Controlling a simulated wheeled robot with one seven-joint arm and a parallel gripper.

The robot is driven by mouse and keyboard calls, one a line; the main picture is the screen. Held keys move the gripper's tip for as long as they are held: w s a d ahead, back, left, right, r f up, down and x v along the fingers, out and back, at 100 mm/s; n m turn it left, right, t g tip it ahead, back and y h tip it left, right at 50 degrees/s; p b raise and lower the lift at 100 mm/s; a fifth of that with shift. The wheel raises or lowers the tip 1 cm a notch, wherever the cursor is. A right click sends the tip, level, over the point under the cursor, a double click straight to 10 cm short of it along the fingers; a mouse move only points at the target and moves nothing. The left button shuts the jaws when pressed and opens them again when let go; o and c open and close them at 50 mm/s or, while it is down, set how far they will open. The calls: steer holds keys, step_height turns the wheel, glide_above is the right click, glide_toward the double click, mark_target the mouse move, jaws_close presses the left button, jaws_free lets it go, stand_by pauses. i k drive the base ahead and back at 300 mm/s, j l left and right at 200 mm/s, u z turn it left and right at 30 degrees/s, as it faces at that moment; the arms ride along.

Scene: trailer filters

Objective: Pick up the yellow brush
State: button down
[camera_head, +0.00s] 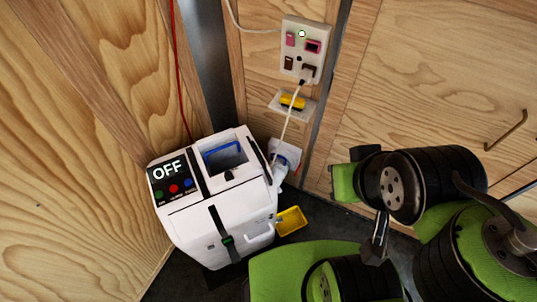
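A small yellow object with dark parts (292,102) sits on a small white ledge (276,104) on the wooden back wall, below the socket panel. It may be the yellow brush, but it is too small to be sure. A second yellow object, like a small open tray or scoop (291,220), is at the right side of the white machine, low near the floor. My green and black arm fills the lower right. A dark grey part (377,240) at its middle may belong to my gripper, but its fingers cannot be made out. I see nothing held.
The white machine (190,222) with an "OFF" display and a blue-edged opening stands in the corner. A white panel (303,50) with a plugged-in cable hangs above the ledge. A red cord (176,60) runs down the left wall. A hooked handle (506,130) is on the right wall.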

mark_target(285, 100)
steer(key=i+l+u, duration=0.1)
steer(key=u, duration=0.35)
steer(key=l+u, duration=0.2)
steer(key=u, duration=0.25)
steer(key=l+u, duration=0.2)
steer(key=u, duration=0.25)
steer(key=l+u, duration=0.2)
steer(key=u, duration=0.2)
